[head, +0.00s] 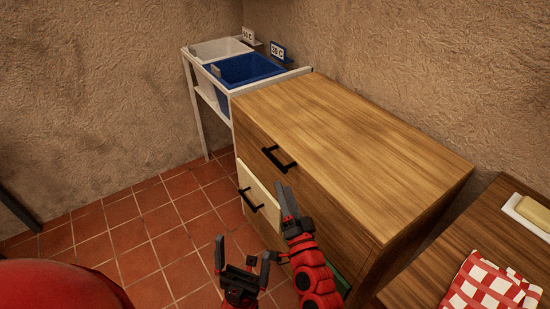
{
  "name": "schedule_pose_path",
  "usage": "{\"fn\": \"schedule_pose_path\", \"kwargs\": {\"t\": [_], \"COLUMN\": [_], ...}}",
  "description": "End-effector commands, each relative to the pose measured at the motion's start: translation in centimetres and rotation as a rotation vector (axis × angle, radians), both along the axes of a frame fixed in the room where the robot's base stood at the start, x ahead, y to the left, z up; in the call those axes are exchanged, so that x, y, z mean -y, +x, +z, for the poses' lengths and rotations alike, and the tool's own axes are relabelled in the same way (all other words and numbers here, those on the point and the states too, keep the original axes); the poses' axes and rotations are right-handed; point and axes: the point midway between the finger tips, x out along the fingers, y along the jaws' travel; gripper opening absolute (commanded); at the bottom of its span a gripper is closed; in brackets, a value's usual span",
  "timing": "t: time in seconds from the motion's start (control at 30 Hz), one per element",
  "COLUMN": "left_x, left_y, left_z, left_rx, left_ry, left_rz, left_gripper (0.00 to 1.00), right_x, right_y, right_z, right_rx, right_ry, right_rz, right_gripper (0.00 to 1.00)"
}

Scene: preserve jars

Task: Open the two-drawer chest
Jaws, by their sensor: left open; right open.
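The wooden chest (350,140) stands in the middle right against the wall. Its upper wooden drawer front (252,139) has a black bar handle (278,158). Below it is a cream drawer front (258,182) with another black handle (250,200). Both fronts look closed, though their right parts are hidden behind my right gripper. My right gripper (287,199) is open and empty, in front of the chest, right of the cream front's handle. My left gripper (243,257) is open and empty, lower and left of it, over the floor. Neither visibly touches a handle.
A white stand with a white bin (220,50) and a blue bin (243,69) adjoins the chest's far end. A wooden table (455,255) with a checked cloth (490,290) is at right. A green thing (342,284) shows low by the chest. The tiled floor (150,235) is clear.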

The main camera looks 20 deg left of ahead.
Motion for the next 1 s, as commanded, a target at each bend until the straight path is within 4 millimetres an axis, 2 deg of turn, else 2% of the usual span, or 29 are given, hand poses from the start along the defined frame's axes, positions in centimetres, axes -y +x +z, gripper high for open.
{"fn": "schedule_pose_path", "kwargs": {"t": [0.2,0.5,0.7,0.97,1.0], "left_x": [0.0,0.0,0.0,0.0,0.0], "left_y": [0.0,0.0,0.0,0.0,0.0], "left_z": [0.3,0.0,-0.1,-0.1,-0.1], "left_rx": [0.000,0.000,0.000,0.000,0.000], "left_ry": [0.000,0.000,0.000,0.000,0.000], "left_rz": [0.000,0.000,0.000,0.000,0.000], "left_gripper": [1.00,1.00,1.00,1.00,1.00], "right_x": [-2.7,-5.3,-5.8,-5.9,-5.9], "right_y": [3.9,7.6,8.6,8.7,8.7], "right_z": [1.2,2.2,2.4,2.4,2.4], "right_rx": [-0.001,0.001,-0.002,-0.002,-0.002], "right_ry": [0.000,-0.001,-0.001,0.000,0.000], "right_rz": [0.001,0.002,0.000,0.000,0.000], "right_gripper": [0.49,0.49,0.49,0.49,0.46]}}
